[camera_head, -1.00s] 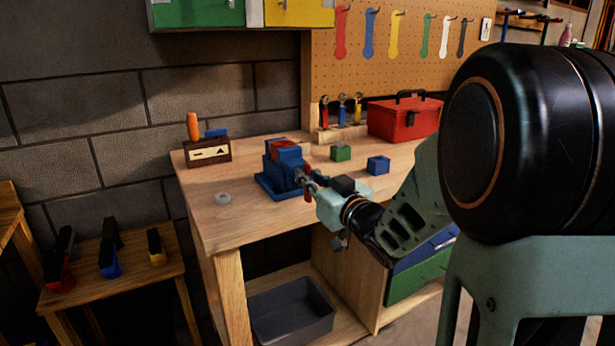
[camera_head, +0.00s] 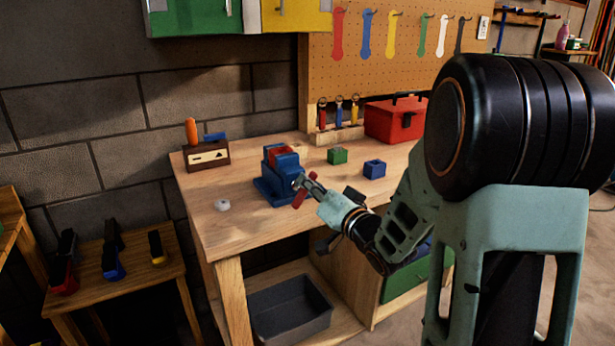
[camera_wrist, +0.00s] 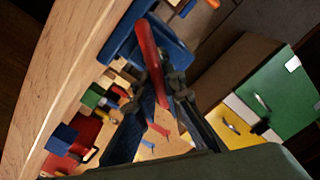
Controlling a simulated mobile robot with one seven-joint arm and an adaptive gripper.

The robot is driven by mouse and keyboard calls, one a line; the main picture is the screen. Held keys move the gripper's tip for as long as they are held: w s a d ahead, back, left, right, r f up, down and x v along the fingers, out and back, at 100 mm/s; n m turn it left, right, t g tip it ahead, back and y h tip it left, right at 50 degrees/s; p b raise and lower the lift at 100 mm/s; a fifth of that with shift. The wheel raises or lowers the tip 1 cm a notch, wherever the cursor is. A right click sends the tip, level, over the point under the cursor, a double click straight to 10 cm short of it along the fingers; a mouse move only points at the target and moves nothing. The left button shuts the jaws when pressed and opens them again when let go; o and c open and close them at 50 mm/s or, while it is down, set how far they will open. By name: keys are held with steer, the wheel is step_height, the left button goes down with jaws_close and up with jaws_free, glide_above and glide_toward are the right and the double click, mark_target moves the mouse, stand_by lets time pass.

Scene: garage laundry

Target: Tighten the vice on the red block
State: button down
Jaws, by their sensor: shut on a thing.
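The blue vice (camera_head: 278,178) stands on the workbench, with the red block (camera_head: 280,154) between its jaws, its top showing. The red vice handle (camera_head: 299,198) sticks out at the vice's front and is tilted. My gripper (camera_head: 307,184) is at the handle, its fingers shut on it. In the wrist view the red handle (camera_wrist: 148,62) crosses between the fingertips of my gripper (camera_wrist: 163,82), and part of the blue vice (camera_wrist: 127,30) shows behind it. The red block cannot be made out there.
On the workbench (camera_head: 240,225), a green block (camera_head: 337,156), a blue block (camera_head: 374,170) and a red toolbox (camera_head: 397,120) stand right of the vice. A wooden box (camera_head: 207,156) and a small grey disc (camera_head: 222,205) are to its left. The bench's front edge lies below my gripper.

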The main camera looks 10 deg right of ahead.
steer(key=m+p, duration=0.1)
steer(key=m, duration=0.2)
steer(key=f+m+p, duration=0.1)
steer(key=shift+d+m+p, duration=0.25)
steer(key=shift+m+p, duration=0.05)
steer(key=shift+p, duration=0.05)
steer(key=shift+f+m+p, duration=0.3)
steer(key=shift+m+p, duration=0.45)
steer(key=shift+m, duration=0.55)
steer(key=c, duration=2.1)
jaws_free()
steer(key=shift+s, duration=0.15)
steer(key=shift+o, duration=0.6)
steer(key=shift+r, duration=0.1)
steer(key=shift+d+r, duration=0.1)
steer(key=v, duration=0.7)
steer(key=shift+s, duration=0.15)
